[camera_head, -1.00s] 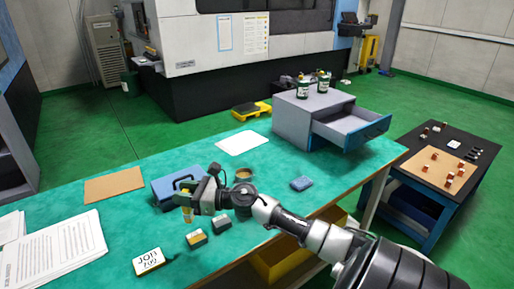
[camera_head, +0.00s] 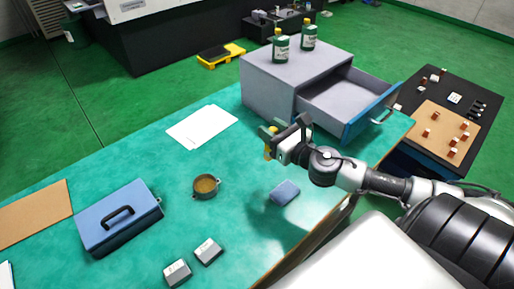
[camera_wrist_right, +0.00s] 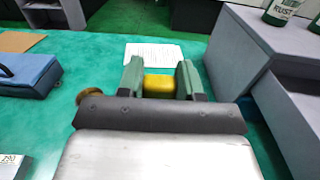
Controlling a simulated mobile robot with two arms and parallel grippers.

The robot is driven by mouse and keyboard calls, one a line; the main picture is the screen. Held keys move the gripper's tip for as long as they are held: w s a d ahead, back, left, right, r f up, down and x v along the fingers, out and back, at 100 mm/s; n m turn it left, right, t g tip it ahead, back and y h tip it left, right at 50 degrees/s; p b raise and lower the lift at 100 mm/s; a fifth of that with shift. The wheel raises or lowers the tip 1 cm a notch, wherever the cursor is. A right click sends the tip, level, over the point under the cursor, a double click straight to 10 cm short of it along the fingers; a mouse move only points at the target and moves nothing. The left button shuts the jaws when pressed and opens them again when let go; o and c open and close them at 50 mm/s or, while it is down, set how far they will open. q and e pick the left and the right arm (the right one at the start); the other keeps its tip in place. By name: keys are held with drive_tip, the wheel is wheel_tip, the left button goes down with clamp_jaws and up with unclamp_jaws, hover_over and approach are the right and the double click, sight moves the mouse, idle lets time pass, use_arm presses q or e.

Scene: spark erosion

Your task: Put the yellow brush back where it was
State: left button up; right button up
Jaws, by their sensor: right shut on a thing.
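My right gripper (camera_head: 272,136) is shut on the yellow brush (camera_head: 269,150). It holds the brush above the green table, in front of the grey cabinet's left corner. In the right wrist view the yellow brush (camera_wrist_right: 158,86) shows between the two green fingers of my right gripper (camera_wrist_right: 160,80). Only a small part of the brush shows; the rest is hidden by the gripper. The grey cabinet (camera_head: 268,95) has its drawer (camera_head: 345,105) pulled open; the part of the drawer in sight looks empty. My left gripper is not in view.
A blue toolbox (camera_head: 110,225), a brass-coloured pot (camera_head: 206,185), a blue block (camera_head: 285,192) and two grey blocks (camera_head: 208,251) sit on the table (camera_head: 150,160). White paper (camera_head: 201,126) lies left of the cabinet. Two green bottles (camera_head: 281,48) stand on the cabinet.

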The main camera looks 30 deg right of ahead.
drive_tip(key=shift+d, duration=0.2)
drive_tip(key=shift+w+a+f, duration=0.1)
drive_tip(key=shift+w, duration=0.2)
drive_tip(key=w+a+f+b, duration=0.2)
drive_tip(key=w+a+f, duration=0.3)
drive_tip(key=w+f, duration=0.4)
drive_tip(key=shift+a+f, duration=0.35)
drive_tip(key=shift+f, duration=0.4)
drive_tip(key=shift+f, duration=0.2)
drive_tip(key=o, duration=0.9)
